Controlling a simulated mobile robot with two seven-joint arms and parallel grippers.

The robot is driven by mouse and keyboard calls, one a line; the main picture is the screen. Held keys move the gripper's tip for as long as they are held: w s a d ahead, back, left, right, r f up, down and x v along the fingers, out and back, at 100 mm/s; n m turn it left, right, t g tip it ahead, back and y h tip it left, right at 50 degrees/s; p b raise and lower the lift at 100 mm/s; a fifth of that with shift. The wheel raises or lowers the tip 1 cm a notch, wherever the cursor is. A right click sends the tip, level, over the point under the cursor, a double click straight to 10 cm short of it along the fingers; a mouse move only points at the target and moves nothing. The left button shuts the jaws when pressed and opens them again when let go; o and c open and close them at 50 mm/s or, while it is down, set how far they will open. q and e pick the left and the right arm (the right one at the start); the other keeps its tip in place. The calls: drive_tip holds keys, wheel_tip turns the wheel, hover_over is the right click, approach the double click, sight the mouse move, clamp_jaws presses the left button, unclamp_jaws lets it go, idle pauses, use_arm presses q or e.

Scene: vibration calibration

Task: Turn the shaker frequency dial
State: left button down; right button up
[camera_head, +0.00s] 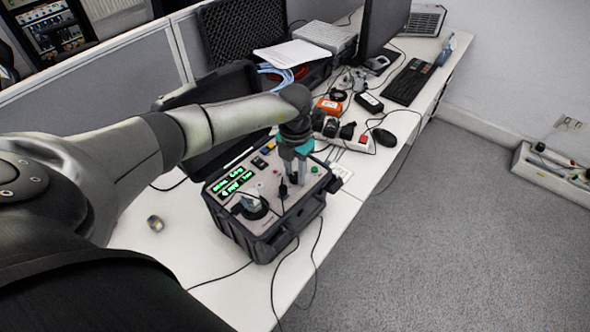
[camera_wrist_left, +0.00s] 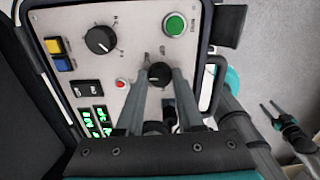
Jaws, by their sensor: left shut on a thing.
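The shaker unit (camera_head: 262,232) is a black case with a light panel (camera_wrist_left: 135,50), standing open on the white table. My left gripper (camera_head: 291,181) reaches down onto the panel. In the left wrist view its two fingers (camera_wrist_left: 160,74) are shut on a small black dial (camera_wrist_left: 159,77), one finger on each side. A larger black dial (camera_wrist_left: 101,40) is on the panel beside it. The labels are too small to read. My right gripper (camera_wrist_left: 271,105) shows at the right of the left wrist view, its fingers apart and empty, away from the unit.
The panel has a green button (camera_wrist_left: 174,25), a small red button (camera_wrist_left: 120,83) and green displays (camera_head: 234,180). A small metal piece (camera_head: 155,223) lies on the table (camera_head: 180,250). Cables hang over the front edge. Chargers and a mouse (camera_head: 384,137) stand behind.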

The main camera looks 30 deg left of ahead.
sight(295, 176)
idle(0.4)
use_arm(q)
drive_tip(key=c, duration=0.5)
unclamp_jaws()
wheel_tip(295, 176, up, 15)
drive_tip(key=shift+r, duration=0.15)
idle(0.4)
